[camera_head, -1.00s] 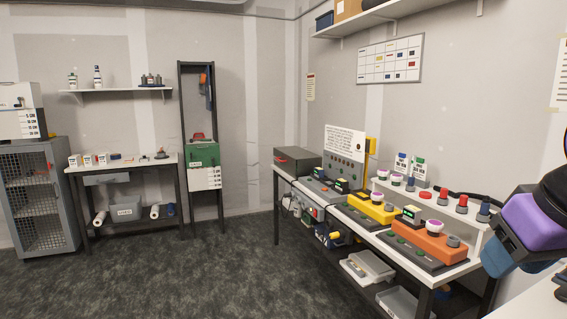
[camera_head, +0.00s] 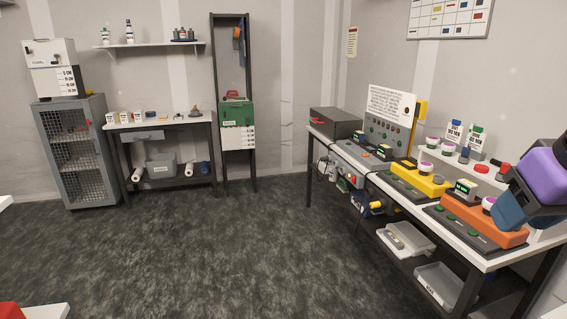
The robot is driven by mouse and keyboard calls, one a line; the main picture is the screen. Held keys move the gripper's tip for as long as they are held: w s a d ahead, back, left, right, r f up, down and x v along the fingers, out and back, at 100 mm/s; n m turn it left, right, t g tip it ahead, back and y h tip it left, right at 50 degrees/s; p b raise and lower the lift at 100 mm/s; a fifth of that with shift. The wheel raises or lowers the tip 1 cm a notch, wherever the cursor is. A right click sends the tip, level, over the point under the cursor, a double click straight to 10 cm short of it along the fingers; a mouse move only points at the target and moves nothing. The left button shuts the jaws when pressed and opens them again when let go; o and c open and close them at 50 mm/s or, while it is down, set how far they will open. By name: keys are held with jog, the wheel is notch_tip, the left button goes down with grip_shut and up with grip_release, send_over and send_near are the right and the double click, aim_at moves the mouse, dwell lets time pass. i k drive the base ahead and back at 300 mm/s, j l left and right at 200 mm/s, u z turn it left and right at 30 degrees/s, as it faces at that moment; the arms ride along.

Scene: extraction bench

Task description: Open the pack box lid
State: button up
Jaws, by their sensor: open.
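No label reading "pack box" can be made out. A dark grey box (camera_head: 335,122) with a shut lid and a small red mark on its front stands at the far end of the right bench. A green case (camera_head: 236,114) with a red handle on top sits in the tall dark stand at the back wall, and it looks closed. I cannot tell which is the pack box. My arm, with purple and blue links, shows at the right edge, far from both. My gripper's fingers are not in view.
The right bench (camera_head: 474,248) carries yellow and orange devices, with trays below. A mesh cabinet (camera_head: 76,155) and a small table (camera_head: 165,125) stand at the back left. White surfaces cut into the lower left edge. The dark floor (camera_head: 215,245) between is clear.

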aim_at(324, 118)
jog(key=i+u, duration=0.4)
jog(key=i, duration=3.05)
jog(key=i+z, duration=0.2)
jog(key=i, duration=0.25)
jog(key=i+j+z, duration=0.2)
jog(key=i, duration=0.2)
jog(key=i+j+z, duration=0.2)
jog(key=i, duration=0.2)
